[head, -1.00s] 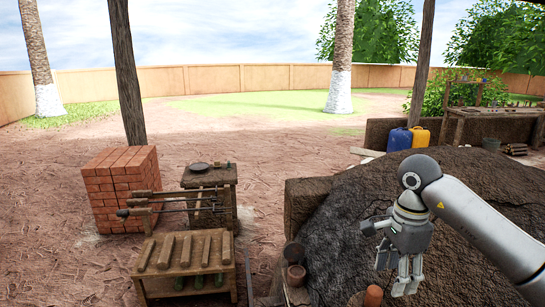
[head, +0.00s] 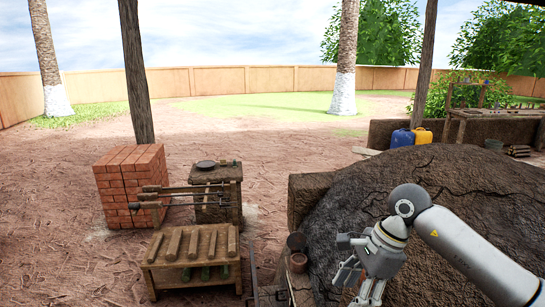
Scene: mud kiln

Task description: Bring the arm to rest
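My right arm comes in from the right edge. Its grey gripper (head: 358,284) hangs pointing down in front of the dark mud mound (head: 440,180). The two fingers show a gap between them and nothing is held. The fingertips are near the bottom edge of the picture. My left gripper is not in view.
A small clay pot (head: 298,262) sits left of the gripper. Open ground lies beyond.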

